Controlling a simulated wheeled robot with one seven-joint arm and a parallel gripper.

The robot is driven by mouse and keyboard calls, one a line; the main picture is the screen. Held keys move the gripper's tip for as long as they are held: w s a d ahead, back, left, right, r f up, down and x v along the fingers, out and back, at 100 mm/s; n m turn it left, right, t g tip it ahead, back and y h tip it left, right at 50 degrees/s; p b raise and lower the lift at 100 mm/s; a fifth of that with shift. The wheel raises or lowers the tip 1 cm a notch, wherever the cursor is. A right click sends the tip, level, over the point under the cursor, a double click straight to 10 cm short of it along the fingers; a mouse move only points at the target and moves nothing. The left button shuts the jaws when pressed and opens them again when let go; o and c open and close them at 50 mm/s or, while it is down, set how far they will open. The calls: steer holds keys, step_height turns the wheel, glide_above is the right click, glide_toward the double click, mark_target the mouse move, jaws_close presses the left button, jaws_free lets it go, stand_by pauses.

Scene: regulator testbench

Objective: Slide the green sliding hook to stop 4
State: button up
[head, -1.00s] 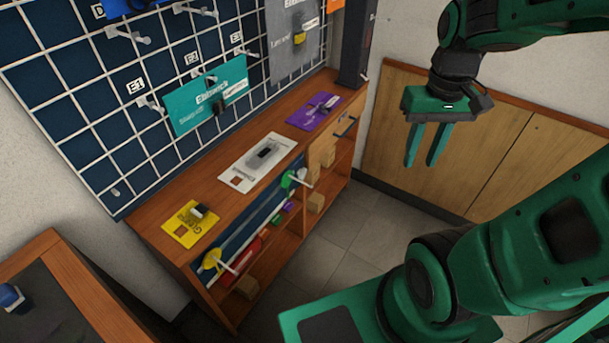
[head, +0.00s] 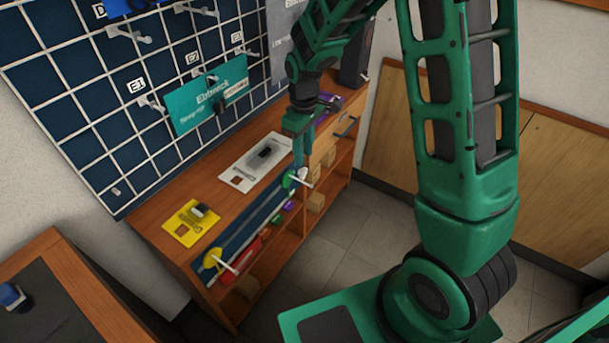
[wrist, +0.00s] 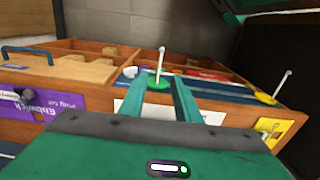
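The green sliding hook (head: 288,179) is a green disc with a white peg, on the rail (head: 245,222) along the cabinet front, near the rail's right end in the head view. In the wrist view the green disc (wrist: 158,83) lies between my finger tips, with its peg standing up. My gripper (head: 300,170) points down at the hook. In the wrist view my gripper (wrist: 160,80) has its two fingers apart, one on each side of the hook; I cannot tell whether they touch it. No stop numbers are readable.
A yellow hook (head: 214,257) sits at the rail's other end. Yellow (head: 189,223), white (head: 250,160) and purple (wrist: 55,104) packages lie on the cabinet top. A grid panel (head: 85,130) with hooks and a teal package (head: 210,95) stands behind. Shelves with small boxes lie below.

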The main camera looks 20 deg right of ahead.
mark_target(304, 181)
step_height(304, 181, down, 10)
steer(key=shift+d+f, duration=0.1)
stand_by(0.4)
jaws_close()
